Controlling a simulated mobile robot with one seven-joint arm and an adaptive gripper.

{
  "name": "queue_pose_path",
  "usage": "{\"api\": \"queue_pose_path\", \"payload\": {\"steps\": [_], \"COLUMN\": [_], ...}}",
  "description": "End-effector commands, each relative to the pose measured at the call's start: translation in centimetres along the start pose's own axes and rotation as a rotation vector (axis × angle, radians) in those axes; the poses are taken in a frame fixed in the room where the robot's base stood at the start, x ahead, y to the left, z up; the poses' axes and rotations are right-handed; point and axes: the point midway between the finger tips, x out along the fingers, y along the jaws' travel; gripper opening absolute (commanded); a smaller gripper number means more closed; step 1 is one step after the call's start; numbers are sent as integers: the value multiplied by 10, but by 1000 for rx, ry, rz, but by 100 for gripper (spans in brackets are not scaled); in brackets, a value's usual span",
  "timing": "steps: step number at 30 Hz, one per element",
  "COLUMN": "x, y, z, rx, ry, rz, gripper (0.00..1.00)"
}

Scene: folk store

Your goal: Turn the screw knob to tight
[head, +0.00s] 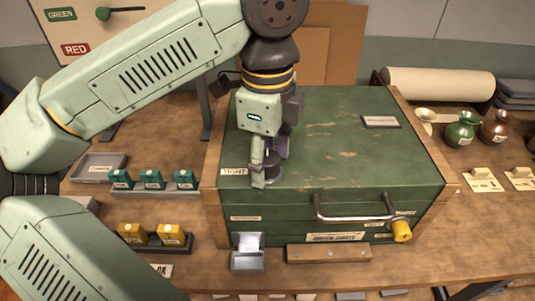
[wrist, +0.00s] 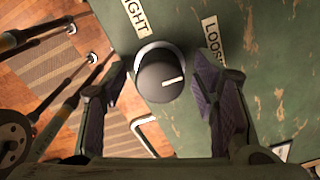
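The screw knob (wrist: 160,80) is dark and round with a white pointer line, set on the green chest top. In the wrist view its line points right, toward the side of the LOOSE label (wrist: 213,42); the TIGHT label (wrist: 135,16) is at upper left. My gripper (wrist: 165,88) is open, with one purple-padded finger on each side of the knob and visible gaps to it. In the head view my gripper (head: 270,160) points down at the chest's front left, over the knob (head: 273,174), which it partly hides. The TIGHT label (head: 234,172) is just left.
The green chest (head: 340,150) has a front handle (head: 355,212) and a yellow knob (head: 401,231). Teal blocks (head: 152,180) and yellow blocks (head: 155,234) stand in racks to the left. Vases (head: 462,130) stand at right. The chest top right of my gripper is mostly clear.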

Motion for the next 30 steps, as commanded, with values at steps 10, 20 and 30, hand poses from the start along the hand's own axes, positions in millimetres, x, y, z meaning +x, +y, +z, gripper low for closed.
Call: {"api": "queue_pose_path", "payload": {"steps": [10,20,30], "x": [0,0,1], "y": [0,0,0], "z": [0,0,0], "rx": [0,0,44], "ry": [0,0,-1], "rz": [0,-1,-2], "gripper": [29,7,6]}}
